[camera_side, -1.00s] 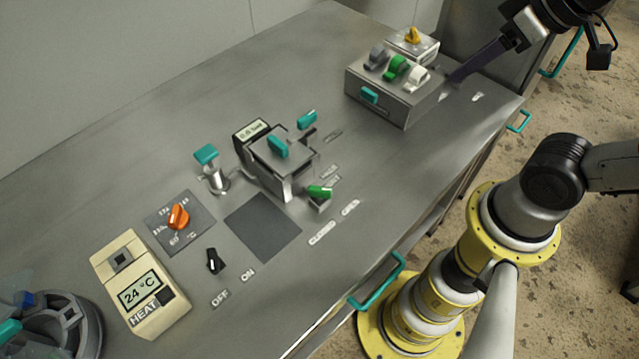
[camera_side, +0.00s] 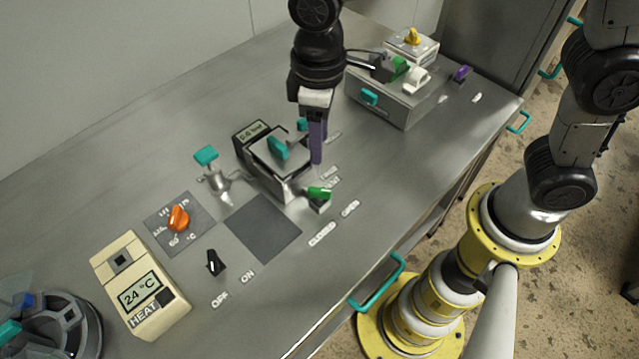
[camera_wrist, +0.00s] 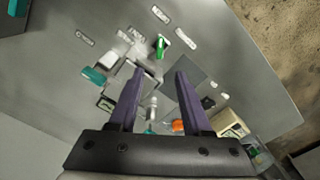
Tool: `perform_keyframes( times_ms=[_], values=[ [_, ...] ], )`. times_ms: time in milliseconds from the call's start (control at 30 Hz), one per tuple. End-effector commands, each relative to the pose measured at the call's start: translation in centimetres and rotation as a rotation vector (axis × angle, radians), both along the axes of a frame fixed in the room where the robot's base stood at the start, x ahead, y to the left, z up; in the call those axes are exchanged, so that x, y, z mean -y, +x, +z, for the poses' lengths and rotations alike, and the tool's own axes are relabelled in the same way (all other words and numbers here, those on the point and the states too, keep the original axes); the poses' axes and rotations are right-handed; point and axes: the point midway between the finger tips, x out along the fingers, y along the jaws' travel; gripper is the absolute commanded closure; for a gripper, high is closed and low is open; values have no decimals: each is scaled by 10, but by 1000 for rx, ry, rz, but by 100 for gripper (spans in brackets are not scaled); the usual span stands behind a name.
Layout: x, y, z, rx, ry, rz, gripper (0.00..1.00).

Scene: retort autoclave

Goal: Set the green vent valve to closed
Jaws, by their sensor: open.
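The green vent valve (camera_side: 319,193) has a short green lever on a small grey block, on the steel table in front of the sample device. Worn labels lie near it, the "CLOSED" label (camera_side: 322,233) lower left and the "OPEN" label (camera_side: 350,208) lower right. I cannot tell which label the lever matches. In the wrist view the green lever (camera_wrist: 160,46) shows beyond and between my fingertips. My gripper (camera_side: 316,158) has purple fingers pointing down, above and slightly behind the valve, apart from it. In the wrist view my gripper (camera_wrist: 161,74) is open and empty.
The device with a teal lever (camera_side: 278,148) and a pressure display stands left of my fingers. A teal-topped valve (camera_side: 206,155), orange dial (camera_side: 178,218), black switch (camera_side: 214,262) and heater box (camera_side: 140,285) are further left. A box with coloured knobs (camera_side: 385,100) stands behind right.

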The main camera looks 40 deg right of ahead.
Motion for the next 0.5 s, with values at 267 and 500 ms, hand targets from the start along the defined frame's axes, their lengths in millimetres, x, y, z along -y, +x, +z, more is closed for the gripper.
perform_keyframes(
  times_ms=[267,500],
  values=[
    [1,-2,-36,-4,-3,1,51],
    [1,-2,-84,-4,-3,0,51]
  ],
)
